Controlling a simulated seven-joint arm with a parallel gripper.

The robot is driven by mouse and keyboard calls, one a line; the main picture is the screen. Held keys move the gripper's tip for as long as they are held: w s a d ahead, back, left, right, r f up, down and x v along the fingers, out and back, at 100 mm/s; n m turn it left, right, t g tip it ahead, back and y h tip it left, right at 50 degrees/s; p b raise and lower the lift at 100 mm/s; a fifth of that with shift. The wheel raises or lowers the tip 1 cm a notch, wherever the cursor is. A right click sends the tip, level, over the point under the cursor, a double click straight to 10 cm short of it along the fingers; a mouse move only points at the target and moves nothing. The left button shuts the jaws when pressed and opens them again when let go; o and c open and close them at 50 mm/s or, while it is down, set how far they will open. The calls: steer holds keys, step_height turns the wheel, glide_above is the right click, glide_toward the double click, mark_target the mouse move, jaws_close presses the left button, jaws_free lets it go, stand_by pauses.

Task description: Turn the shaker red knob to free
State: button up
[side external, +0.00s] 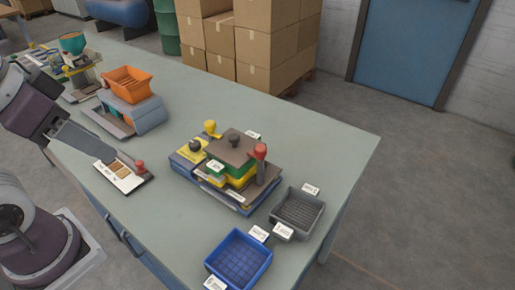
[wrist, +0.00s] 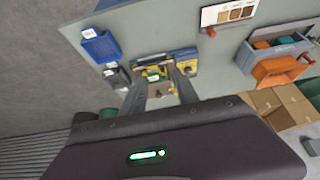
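The shaker (side external: 228,172) is a stack of dark, green and yellow layers near the middle of the table. Its red knob (side external: 259,152) stands upright on a dark post at the right side. A yellow knob (side external: 211,127) and black knobs are also on it. In the wrist view the shaker (wrist: 153,73) lies beyond and between my fingers; its red knob cannot be made out there. My gripper (wrist: 160,80) is open and empty, with its two fingers apart. In the side view my gripper is at the left, apart from the shaker.
A sample card with a red knob (side external: 140,165) lies left of the shaker. An orange hopper (side external: 127,83) on a grey-blue base is behind. A blue tray (side external: 240,258) and a grey tray (side external: 297,212) sit toward the front right. The table's right far side is clear.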

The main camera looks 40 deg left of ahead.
steer(key=shift+o, duration=1.2)
steer(key=shift+w+r, duration=0.1)
steer(key=w+d+r+n+g, duration=0.1)
steer(key=w+d+r+n, duration=0.15)
steer(key=w, duration=0.35)
steer(key=n+g, duration=0.5)
steer(key=n, duration=0.1)
glide_above(261, 147)
step_height(261, 147, down, 8)
steer(key=shift+s+a+r, duration=0.1)
steer(key=shift+s+r, duration=0.05)
steer(key=shift+r, duration=0.05)
steer(key=shift+n, duration=0.25)
step_height(261, 147, down, 7)
steer(key=shift+r, duration=0.2)
steer(key=shift+f, duration=0.35)
steer(key=shift+c, duration=0.5)
jaws_close()
